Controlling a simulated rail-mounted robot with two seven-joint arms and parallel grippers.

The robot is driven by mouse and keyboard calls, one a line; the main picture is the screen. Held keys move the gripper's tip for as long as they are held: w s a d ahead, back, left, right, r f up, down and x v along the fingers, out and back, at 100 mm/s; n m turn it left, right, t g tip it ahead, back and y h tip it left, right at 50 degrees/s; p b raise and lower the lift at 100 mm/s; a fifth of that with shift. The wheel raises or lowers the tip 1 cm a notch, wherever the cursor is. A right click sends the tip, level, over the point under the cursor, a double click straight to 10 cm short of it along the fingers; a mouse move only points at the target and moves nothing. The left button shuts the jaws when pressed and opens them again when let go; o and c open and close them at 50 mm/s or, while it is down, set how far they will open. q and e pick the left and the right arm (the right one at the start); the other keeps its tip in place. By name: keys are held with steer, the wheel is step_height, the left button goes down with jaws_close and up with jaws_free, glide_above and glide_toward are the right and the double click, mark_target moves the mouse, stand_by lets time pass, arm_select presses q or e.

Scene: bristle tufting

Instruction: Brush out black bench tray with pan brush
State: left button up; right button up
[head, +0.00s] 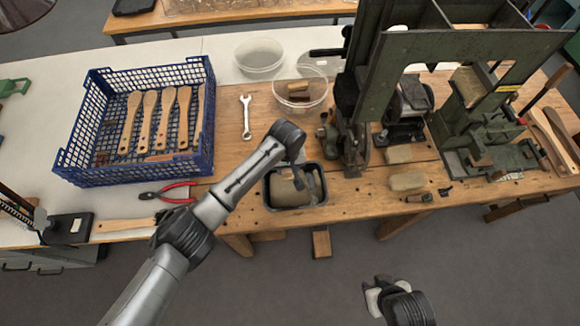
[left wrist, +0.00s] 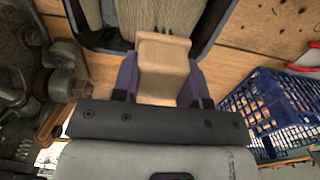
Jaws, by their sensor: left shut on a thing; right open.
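The black bench tray (head: 297,208) sits near the front edge of the wooden bench, and tan material shows inside it. Its dark wall also shows in the left wrist view (left wrist: 213,25). My left gripper (head: 298,177) is low over the tray; in the left wrist view its two purple fingers (left wrist: 160,82) are shut on a pale wooden block, seemingly the pan brush handle (left wrist: 163,58). Tan ribbed material lies beyond the handle; I cannot tell bristles from tray contents. My right gripper (head: 374,298) is open and empty, out over the floor in front of the bench.
A blue crate (head: 190,165) with several wooden brush handles stands left. Red pliers (head: 172,192) and a wrench (head: 246,117) lie near it. A clear tub (head: 303,92) stands behind the tray. A green press (head: 360,110) rises close to the tray's right.

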arm_select(q)
steer(key=shift+d+f, duration=0.1)
steer(key=shift+f, duration=3.75)
arm_select(e)
steer(key=shift+c, duration=0.3)
